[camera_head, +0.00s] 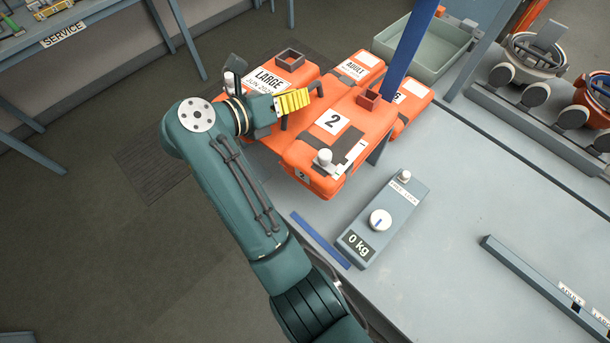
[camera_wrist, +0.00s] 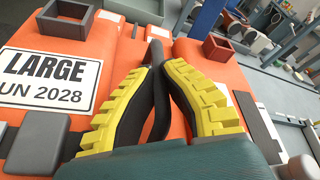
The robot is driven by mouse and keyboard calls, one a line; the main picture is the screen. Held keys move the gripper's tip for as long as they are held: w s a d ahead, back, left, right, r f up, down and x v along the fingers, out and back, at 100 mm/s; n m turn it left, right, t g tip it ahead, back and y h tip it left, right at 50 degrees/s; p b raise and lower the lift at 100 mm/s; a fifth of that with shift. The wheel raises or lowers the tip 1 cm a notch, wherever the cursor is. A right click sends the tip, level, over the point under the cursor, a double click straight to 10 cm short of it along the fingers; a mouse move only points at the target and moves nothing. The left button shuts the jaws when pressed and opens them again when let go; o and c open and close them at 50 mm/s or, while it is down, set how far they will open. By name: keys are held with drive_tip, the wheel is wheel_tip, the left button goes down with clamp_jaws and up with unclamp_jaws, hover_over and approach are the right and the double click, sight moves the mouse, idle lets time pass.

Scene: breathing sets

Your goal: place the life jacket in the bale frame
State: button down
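An orange life jacket pack marked 2 (camera_head: 350,128) lies across the middle, with a grey strap, a white knob and a brown square ring on it. My gripper (camera_head: 311,95), with yellow ribbed fingers, is at its left end. In the wrist view my fingers (camera_wrist: 158,62) close around a dark handle (camera_wrist: 156,100) that appears to belong to this pack. An orange pack marked LARGE (camera_head: 275,80) is beside it on the left. A blue upright post (camera_head: 410,40), perhaps part of the bale frame, rises behind; the frame's base is mostly hidden by the packs.
A pack marked ADULT (camera_head: 358,66) and another orange pack (camera_head: 412,98) lie behind. A grey box reading 0 kg (camera_head: 383,220) stands in front on the table (camera_head: 465,215). A green tray (camera_head: 425,45) is at the back. The table's right middle is clear.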

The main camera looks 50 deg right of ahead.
drive_tip(key=shift+m+g, duration=0.5)
drive_tip(key=shift+g, duration=0.1)
drive_tip(key=r+b, duration=0.2)
drive_tip(key=b, duration=0.1)
drive_tip(key=d+r+b, duration=0.1)
drive_tip(key=r+b, duration=0.3)
drive_tip(key=b, duration=0.1)
drive_tip(key=shift+w+d+b, duration=0.3)
wheel_tip(320, 180, down, 27)
drive_tip(key=b, duration=0.8)
drive_tip(key=shift+f, duration=0.15)
drive_tip(key=c, duration=1.2)
unclamp_jaws()
drive_tip(key=shift+c, duration=0.2)
